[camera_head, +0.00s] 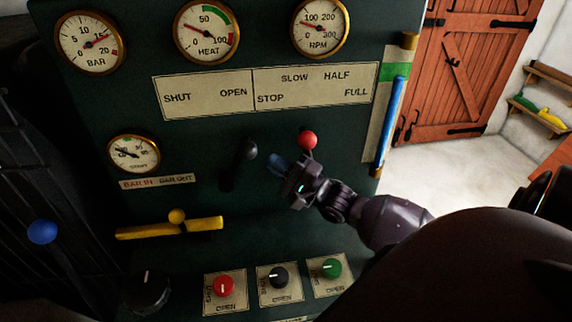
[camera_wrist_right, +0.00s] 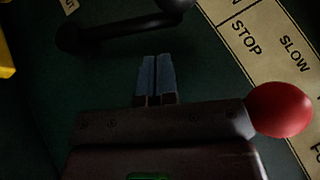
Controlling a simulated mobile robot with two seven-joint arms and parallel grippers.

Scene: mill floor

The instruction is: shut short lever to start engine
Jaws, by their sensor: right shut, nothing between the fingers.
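A lever with a black knob (camera_head: 247,150) stands on the dark green panel below the SHUT and OPEN labels. In the right wrist view its dark arm (camera_wrist_right: 120,33) crosses the top. A lever with a red knob (camera_head: 307,140) stands to its right, below the STOP, SLOW, HALF and FULL labels; the knob is also at right in the wrist view (camera_wrist_right: 280,109). My right gripper (camera_head: 276,166) is shut and empty, its blue fingertips (camera_wrist_right: 156,75) between the two levers, apart from the black-knobbed one. The red lever's lower part is hidden behind the gripper. My left gripper is not in view.
The label plate (camera_head: 205,94) and gauges (camera_head: 205,32) are above. A yellow bar (camera_head: 170,228) sticks out at lower left. Red (camera_head: 223,286), black (camera_head: 279,277) and green (camera_head: 331,268) knobs line the lower ledge. A blue-and-green tube (camera_head: 391,125) edges the panel at right.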

